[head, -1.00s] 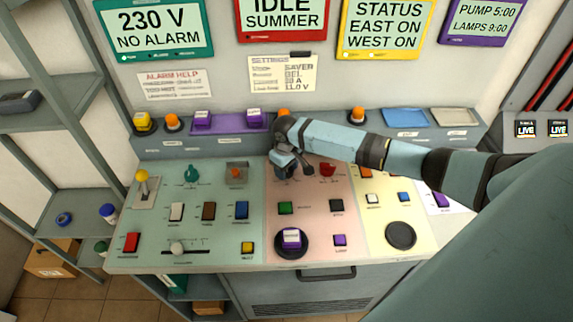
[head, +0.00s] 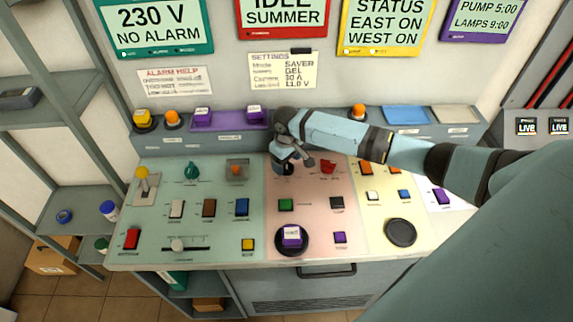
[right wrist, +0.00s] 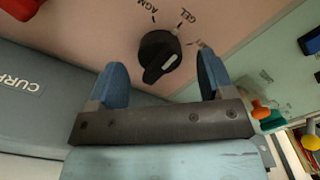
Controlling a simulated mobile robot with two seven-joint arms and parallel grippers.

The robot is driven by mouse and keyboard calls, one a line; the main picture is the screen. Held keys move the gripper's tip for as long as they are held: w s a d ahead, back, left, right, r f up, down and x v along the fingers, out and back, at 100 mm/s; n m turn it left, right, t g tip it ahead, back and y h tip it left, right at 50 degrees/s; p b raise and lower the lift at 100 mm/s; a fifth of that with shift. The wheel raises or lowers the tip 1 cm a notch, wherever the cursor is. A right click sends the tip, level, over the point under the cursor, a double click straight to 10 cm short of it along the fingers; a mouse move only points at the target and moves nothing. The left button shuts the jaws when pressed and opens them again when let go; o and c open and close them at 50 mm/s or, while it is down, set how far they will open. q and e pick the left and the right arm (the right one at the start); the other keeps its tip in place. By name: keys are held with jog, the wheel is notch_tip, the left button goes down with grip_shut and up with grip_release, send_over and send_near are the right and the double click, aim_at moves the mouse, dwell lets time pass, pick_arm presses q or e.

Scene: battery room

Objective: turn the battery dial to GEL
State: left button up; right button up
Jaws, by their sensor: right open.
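The battery dial (right wrist: 160,56) is a round black knob with a raised grip on a pink panel, in the right wrist view. The labels AGM and GEL (right wrist: 188,16) are printed by its rim, with a third label partly hidden by a finger. A pale line shows on the knob; which label it marks is unclear. My right gripper (right wrist: 161,62) is open, its blue fingers on either side of the dial and apart from it. In the head view my right gripper (head: 291,163) is over the pink panel and mostly hides the dial. My left gripper is not in view.
A red knob (head: 328,167) sits close to the right of my gripper. A green button (head: 286,205) and a dark button (head: 337,203) lie in front. A raised grey ledge (head: 330,142) runs behind. A settings note (head: 283,70) hangs on the wall.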

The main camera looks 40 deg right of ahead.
aim_at(287, 164)
notch_tip(287, 164, up, 12)
jog(key=b, duration=0.1)
jog(key=shift+f, duration=0.1)
dwell(0.6)
